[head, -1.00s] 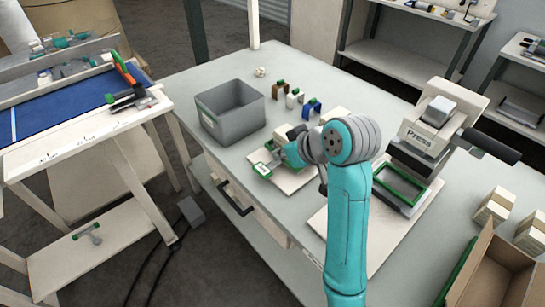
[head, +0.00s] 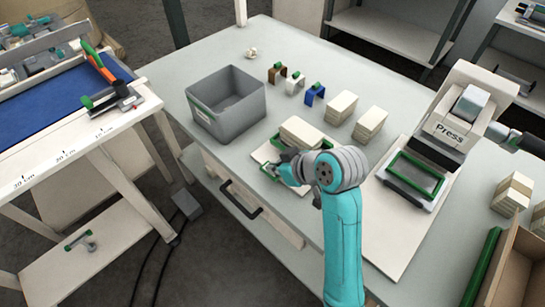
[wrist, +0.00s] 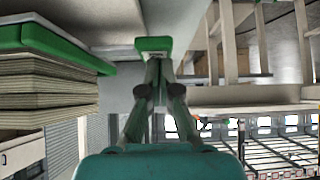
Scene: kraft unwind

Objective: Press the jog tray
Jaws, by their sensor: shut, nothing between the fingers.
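The jog tray (head: 262,153) is a pale board with green edge pieces, lying on the grey table in the head view. A cream paper stack (head: 303,132) sits on it. My gripper (head: 274,171) is at the tray's near side, low over its green part, and partly hides it. In the wrist view my gripper (wrist: 153,62) has its fingertips together, at a green block (wrist: 153,44); I cannot tell whether they touch it. The layered stack (wrist: 48,85) with green beside it shows at the left of the wrist view.
A grey bin (head: 228,105) stands left of the tray. Brown, white and blue clips and two paper stacks (head: 370,123) stand behind it. The press (head: 455,125) with a green frame (head: 415,175) is to the right. An open cardboard box (head: 515,265) is at the lower right.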

